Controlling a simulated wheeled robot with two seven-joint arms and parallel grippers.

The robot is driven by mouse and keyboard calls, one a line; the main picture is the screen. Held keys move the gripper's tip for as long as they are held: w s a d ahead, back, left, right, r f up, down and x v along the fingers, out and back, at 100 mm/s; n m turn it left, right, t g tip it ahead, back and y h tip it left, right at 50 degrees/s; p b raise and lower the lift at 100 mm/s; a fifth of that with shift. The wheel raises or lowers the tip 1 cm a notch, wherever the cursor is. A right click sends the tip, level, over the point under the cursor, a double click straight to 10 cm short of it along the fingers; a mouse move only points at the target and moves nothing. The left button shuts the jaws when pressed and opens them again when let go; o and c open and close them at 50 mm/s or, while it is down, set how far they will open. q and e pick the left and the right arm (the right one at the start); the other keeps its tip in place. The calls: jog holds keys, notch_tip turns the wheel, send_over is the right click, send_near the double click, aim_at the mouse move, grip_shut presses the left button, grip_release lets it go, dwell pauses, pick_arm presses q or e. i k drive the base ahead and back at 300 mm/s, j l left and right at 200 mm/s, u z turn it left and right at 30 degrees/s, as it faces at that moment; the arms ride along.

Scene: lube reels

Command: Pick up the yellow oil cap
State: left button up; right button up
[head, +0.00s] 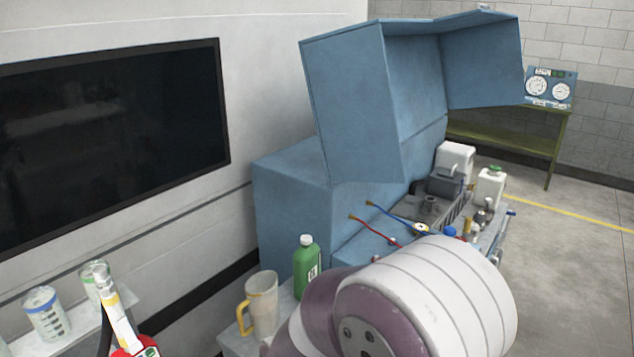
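I cannot clearly make out the yellow oil cap. A small round part with a pale yellowish face (421,229) sits on the engine (429,206) under the raised blue hood (365,110). A small upright yellow piece (467,228) stands further right, beside a blue cap (450,232). Both are too small to identify for certain. A large white and mauve arm link of mine fills the bottom middle and hides the near part of the engine area. Neither of my grippers shows in the head view.
A green bottle (307,268) and a beige mug (262,303) stand on a ledge left of my arm. Open floor (565,258) lies to the right.

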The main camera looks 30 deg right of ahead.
aim_at(420, 227)
jog(key=z, duration=2.15)
jog(key=i+l, duration=0.1)
jog(key=l, duration=0.25)
jog(key=i+l+z, duration=0.1)
jog(key=l, duration=0.25)
jog(key=i+l, duration=0.15)
jog(key=l, duration=0.15)
jog(key=i+l+z, duration=0.15)
jog(key=l, duration=0.2)
jog(key=i+l, duration=0.15)
jog(key=i, duration=0.35)
jog(key=i+l, duration=0.15)
jog(key=i, duration=0.3)
jog(key=i+l, duration=0.15)
jog(key=i, duration=0.35)
jog(key=i+l, duration=0.15)
jog(key=i, duration=0.35)
jog(key=i+u, duration=0.8)
jog(key=i+l+u, duration=0.25)
jog(key=i+u, duration=0.75)
jog(key=u, duration=0.15)
